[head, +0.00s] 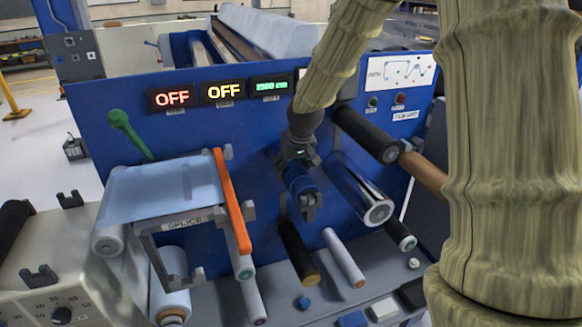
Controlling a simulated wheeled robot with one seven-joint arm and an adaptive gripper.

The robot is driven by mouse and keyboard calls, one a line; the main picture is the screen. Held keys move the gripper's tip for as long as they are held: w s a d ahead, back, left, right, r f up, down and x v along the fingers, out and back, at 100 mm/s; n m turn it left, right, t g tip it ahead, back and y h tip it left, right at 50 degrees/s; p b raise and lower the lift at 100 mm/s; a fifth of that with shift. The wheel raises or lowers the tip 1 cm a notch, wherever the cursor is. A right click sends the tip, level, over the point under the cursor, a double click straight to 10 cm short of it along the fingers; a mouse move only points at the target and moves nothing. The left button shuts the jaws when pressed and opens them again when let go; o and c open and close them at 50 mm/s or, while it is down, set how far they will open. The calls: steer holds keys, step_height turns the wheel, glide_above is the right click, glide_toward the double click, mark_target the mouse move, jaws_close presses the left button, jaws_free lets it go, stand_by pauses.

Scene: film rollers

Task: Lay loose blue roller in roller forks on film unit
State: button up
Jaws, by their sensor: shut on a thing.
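My gripper (299,158), dark, is in front of the blue panel of the film unit (210,125), left of a shiny metal roller (358,188). It is shut on a short blue roller (297,178), which is mostly covered by the fingers. A grey forked piece (309,207) shows at the roller's near lower end. I cannot tell whether the roller rests in it or hangs just above it. The far end of the roller and any fork behind it are hidden by my gripper.
A black roller (365,133) juts out at the upper right. Below are a dark roller with a yellow end (298,255) and a pale roller (343,257). An orange bar (232,200) edges the splice table (160,190) on the left. Two black brackets stand on the grey box (60,245).

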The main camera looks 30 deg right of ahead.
steer(key=o, duration=1.8)
steer(key=shift+f, duration=0.1)
steer(key=v, duration=1.2)
